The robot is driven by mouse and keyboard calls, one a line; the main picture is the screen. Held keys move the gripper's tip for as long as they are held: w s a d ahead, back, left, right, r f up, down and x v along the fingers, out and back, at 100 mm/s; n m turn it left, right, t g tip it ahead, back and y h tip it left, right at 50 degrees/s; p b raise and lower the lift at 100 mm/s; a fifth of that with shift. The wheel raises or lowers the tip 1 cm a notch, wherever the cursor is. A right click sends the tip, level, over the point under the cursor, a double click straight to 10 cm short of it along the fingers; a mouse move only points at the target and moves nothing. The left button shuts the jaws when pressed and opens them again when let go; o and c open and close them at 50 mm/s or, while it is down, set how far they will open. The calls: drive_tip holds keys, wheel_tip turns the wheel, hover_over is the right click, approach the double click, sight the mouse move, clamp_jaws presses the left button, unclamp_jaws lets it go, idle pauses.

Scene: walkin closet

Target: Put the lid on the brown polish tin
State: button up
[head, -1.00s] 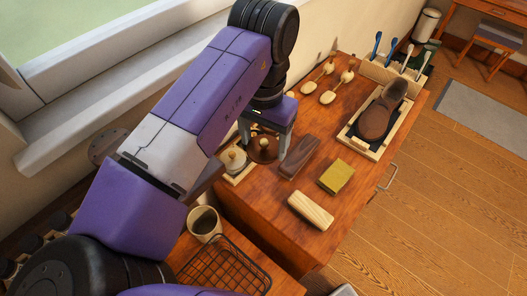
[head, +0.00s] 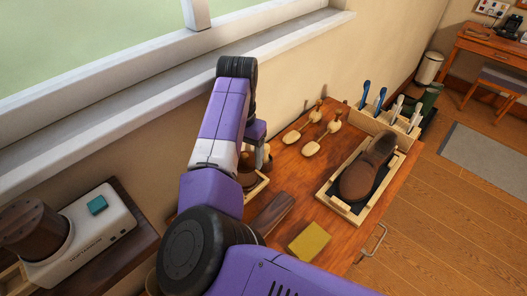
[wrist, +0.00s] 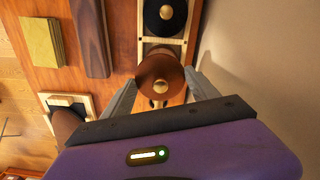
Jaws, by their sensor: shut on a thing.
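A round brown lid with a gold knob (wrist: 158,68) is between the two fingers of my gripper (wrist: 160,80), which is shut on it. In the wrist view it overlaps the near part of a pale wooden tray (wrist: 183,43). Whether it hovers or touches something below is unclear, and the brown tin under it is not distinguishable. A dark round piece with a gold knob (wrist: 165,27) sits in the tray's other compartment. In the head view my arm hides most of the tray (head: 262,184), and only some brown (head: 246,180) shows below my gripper.
A dark wooden block (head: 270,214) and a yellow block (head: 310,242) lie near the tray on the cabinet top. A brown shoe (head: 366,168) rests in a framed tray to the right. Wooden shoe trees (head: 322,138) lie behind. The wall is close beside my gripper.

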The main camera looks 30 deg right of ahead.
sight(244, 161)
drive_tip(key=shift+w+a+f, duration=0.1)
drive_tip(key=shift+w+f, duration=0.05)
wheel_tip(244, 161, down, 4)
drive_tip(key=b, duration=0.4)
drive_tip(key=shift+f+b, duration=0.2)
drive_tip(key=shift+b, duration=0.1)
drive_tip(key=shift+f, duration=0.9)
drive_tip(key=shift+p, duration=0.55)
idle(0.6)
drive_tip(key=shift+f+p, duration=0.2)
drive_tip(key=shift+p, duration=0.4)
idle(1.5)
drive_tip(key=o, duration=1.5)
drive_tip(key=shift+r, duration=0.2)
